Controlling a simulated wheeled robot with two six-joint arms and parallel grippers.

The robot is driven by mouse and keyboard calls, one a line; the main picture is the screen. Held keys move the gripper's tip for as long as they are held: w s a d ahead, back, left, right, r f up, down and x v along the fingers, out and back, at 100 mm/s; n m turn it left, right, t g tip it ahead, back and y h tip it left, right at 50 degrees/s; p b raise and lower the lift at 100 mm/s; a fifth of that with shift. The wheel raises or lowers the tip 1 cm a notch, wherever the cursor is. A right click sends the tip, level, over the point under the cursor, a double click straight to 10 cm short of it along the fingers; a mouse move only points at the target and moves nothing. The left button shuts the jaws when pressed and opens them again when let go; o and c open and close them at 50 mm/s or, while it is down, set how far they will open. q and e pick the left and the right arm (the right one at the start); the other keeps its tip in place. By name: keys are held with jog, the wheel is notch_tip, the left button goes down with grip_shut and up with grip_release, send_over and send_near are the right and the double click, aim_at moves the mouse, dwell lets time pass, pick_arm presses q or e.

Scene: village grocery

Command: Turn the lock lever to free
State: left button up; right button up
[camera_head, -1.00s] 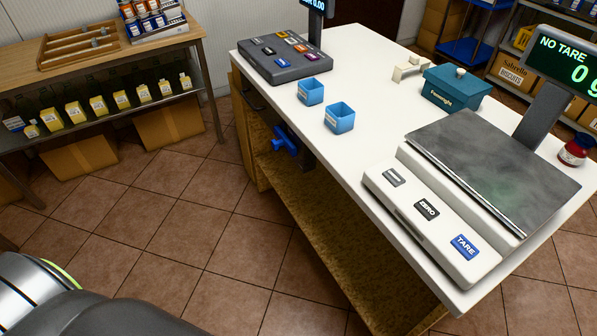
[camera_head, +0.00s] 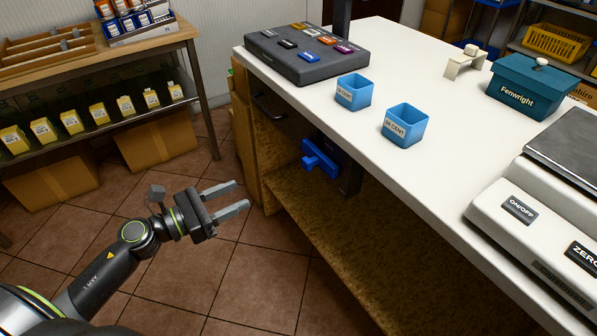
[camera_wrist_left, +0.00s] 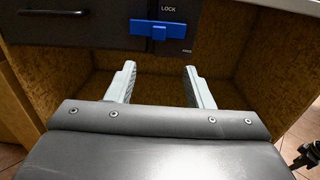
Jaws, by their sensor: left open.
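The blue lock lever (camera_head: 319,158) sits on a dark panel under the counter's front edge, in the middle of the head view. In the left wrist view the lever (camera_wrist_left: 158,29) lies crosswise, with the word LOCK above it and a smaller label, too small to read surely, at its lower right. My left gripper (camera_head: 236,199) is open and empty, left of and below the lever, apart from it. In the left wrist view its two fingers (camera_wrist_left: 160,85) point toward the panel with the lever beyond them. My right gripper is not seen in the head view.
The white counter (camera_head: 440,150) carries a keypad (camera_head: 306,54), two blue cups (camera_head: 354,92), a teal box (camera_head: 532,86) and a scale (camera_head: 535,240). A drawer handle (camera_head: 268,106) is left of the lever. An open shelf space lies below. A wooden shelf unit stands at left.

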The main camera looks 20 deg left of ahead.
pick_arm(q)
jog(key=w, duration=0.1)
jog(key=p, duration=0.3)
send_near(304, 164)
jog(key=x, duration=0.6)
jog(key=shift+w+d+r, duration=0.1)
jog(key=shift+w+d, duration=0.1)
jog(key=shift+w, duration=0.1)
jog(key=shift+x, duration=0.8)
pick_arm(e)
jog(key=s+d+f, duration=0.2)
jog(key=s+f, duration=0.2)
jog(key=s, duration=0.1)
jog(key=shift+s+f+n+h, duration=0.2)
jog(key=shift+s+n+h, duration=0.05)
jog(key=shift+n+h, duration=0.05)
pick_arm(q)
grip_shut()
